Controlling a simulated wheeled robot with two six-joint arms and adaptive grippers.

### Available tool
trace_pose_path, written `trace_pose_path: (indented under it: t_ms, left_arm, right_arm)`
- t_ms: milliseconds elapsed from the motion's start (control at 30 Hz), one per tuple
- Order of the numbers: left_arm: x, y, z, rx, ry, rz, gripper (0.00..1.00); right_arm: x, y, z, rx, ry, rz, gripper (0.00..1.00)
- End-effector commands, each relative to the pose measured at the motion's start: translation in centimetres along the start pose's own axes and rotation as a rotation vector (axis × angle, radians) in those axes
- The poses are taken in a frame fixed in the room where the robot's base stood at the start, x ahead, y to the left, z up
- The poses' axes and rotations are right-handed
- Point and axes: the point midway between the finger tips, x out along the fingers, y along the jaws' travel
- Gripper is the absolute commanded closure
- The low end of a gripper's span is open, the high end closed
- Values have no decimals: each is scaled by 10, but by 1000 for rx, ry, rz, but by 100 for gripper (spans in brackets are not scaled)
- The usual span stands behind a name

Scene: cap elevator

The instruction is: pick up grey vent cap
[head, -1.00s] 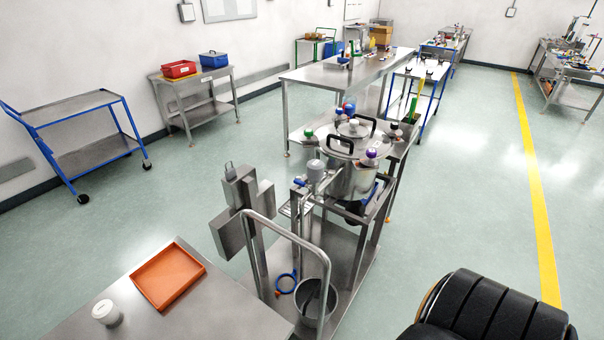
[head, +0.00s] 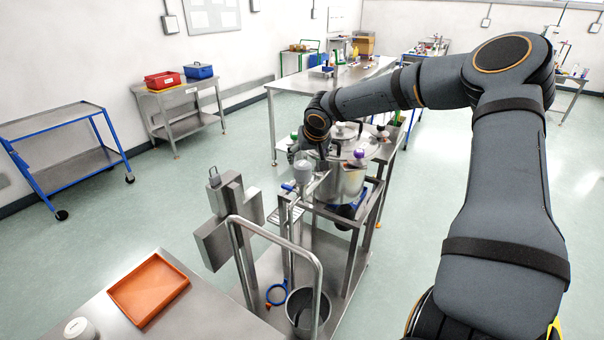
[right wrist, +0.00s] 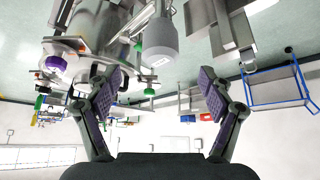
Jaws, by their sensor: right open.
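The grey vent cap (head: 303,171), a rounded grey cylinder, stands at the near left of the steel vessel (head: 347,180) on the wheeled stand. In the right wrist view, where the scene appears upside down, the grey vent cap (right wrist: 160,42) shows large at the top centre. My right gripper (right wrist: 160,76) is open, its two purple-padded fingers apart with nothing between them. The cap lies ahead of the fingers, apart from them. In the head view, my right gripper (head: 298,151) is small and partly hidden by its wrist, just above the cap. My left gripper is not in view.
Coloured knobs, such as a purple one (head: 359,156), and black handles crowd the vessel lid. A curved steel handrail (head: 275,232) rises in front. An orange tray (head: 148,290) and a white pot (head: 80,328) are on the near-left table. Floor is clear at left.

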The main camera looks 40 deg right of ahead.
Motion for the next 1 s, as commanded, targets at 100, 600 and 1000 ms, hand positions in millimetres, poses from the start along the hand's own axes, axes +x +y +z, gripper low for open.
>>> trace_pose_path:
  t_ms: [100,600,1000]
  left_arm:
    - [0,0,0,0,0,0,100]
    - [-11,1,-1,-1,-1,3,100]
    - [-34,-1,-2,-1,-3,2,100]
  right_arm:
    - [-1,-2,1,-1,-4,3,19]
    - [52,-2,0,-1,-2,1,19]
    - [95,-3,-2,-2,-4,4,19]
